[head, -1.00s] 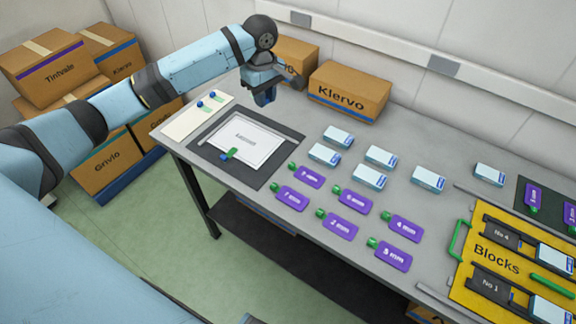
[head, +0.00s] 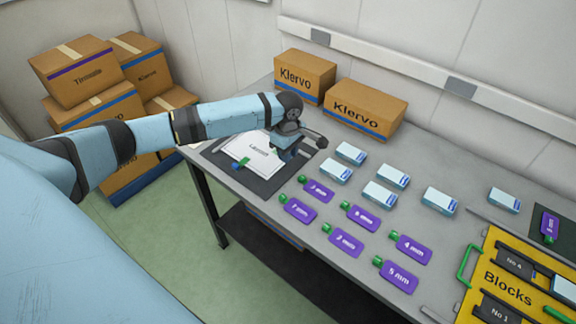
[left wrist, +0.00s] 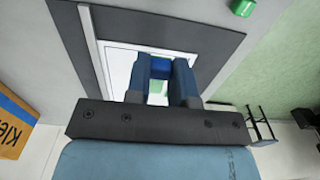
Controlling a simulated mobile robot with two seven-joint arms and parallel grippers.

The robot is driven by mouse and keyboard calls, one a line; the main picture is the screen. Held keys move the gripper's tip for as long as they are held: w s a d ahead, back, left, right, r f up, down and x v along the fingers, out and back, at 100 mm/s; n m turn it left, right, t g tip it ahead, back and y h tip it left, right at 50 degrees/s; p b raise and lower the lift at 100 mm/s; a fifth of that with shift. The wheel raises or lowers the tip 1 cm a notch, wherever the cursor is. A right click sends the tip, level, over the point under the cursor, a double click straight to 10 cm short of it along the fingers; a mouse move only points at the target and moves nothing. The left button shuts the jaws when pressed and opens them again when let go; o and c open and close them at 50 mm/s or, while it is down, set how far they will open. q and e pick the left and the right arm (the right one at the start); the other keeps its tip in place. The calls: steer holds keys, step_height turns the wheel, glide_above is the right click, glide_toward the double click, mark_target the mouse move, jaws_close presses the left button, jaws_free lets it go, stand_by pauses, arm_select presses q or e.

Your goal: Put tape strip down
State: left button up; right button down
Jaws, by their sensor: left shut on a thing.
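My left gripper (head: 288,153) is over the right part of the white labelled sheet (head: 248,153), which lies on a dark mat (head: 268,186). I cannot tell whether the strip touches the sheet. My right gripper is not in view.
Several white-blue boxes (head: 380,194) and purple tags (head: 346,242) lie right of the mat. A yellow Blocks tray (head: 500,262) is at far right. Klervo cartons (head: 365,108) stand at the back by the wall.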

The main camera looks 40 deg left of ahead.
mark_target(288, 172)
arm_select(q)
step_height(288, 172, down, 6)
steer(key=shift+r, duration=0.15)
stand_by(0.4)
steer(key=o, duration=0.7)
steer(key=shift+c, duration=0.2)
step_height(288, 172, up, 12)
steer(key=shift+r, duration=0.1)
